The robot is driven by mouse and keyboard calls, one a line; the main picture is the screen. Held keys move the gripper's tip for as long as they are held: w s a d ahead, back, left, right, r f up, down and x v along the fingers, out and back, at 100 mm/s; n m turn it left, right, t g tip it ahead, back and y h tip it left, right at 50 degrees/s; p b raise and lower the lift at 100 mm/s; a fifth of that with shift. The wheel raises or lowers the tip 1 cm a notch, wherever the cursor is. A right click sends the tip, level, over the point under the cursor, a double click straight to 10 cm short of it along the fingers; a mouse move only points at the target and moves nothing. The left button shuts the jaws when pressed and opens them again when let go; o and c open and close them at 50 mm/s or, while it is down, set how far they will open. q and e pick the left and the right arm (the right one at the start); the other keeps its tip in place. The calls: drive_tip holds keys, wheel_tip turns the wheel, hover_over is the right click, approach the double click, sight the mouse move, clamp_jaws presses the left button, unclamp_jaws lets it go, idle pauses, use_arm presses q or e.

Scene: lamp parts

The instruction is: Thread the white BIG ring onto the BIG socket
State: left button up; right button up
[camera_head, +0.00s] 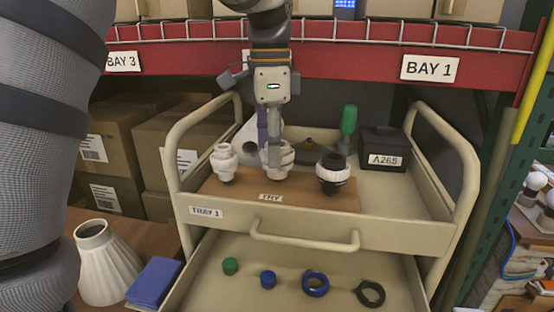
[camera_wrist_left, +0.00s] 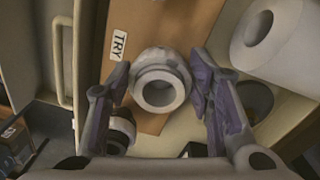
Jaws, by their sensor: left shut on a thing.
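A wide white ring (camera_head: 278,160) is at the middle socket position on the brown board, behind the TRY label. In the left wrist view the white ring (camera_wrist_left: 160,62) surrounds a round socket mouth (camera_wrist_left: 159,89). Ring and socket are both pale, so I cannot tell how far down the ring sits. My left gripper (camera_head: 269,142) points down from above, its fingers on either side of the ring; it is shut on the ring. The fingers also show in the left wrist view (camera_wrist_left: 161,84). My right gripper is not in view.
A white socket (camera_head: 225,163) stands to the left and a black socket with a white ring (camera_head: 333,173) close to the right. Behind are a green-topped item (camera_head: 348,120) and a black box (camera_head: 384,148). The lower drawer (camera_head: 225,297) holds several small green, blue and black parts.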

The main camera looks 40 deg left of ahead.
use_arm(q)
drive_tip(key=shift+s+f, duration=0.1)
drive_tip(key=shift+f, duration=0.25)
drive_tip(key=m, duration=0.6)
drive_tip(key=shift+w+a+m, duration=0.1)
drive_tip(key=shift+w+m, duration=0.15)
drive_tip(key=shift+m, duration=0.15)
drive_tip(key=m, duration=0.6)
drive_tip(key=shift+w+f+m, duration=0.1)
drive_tip(key=shift+w+m, duration=0.2)
drive_tip(key=shift+m, duration=0.1)
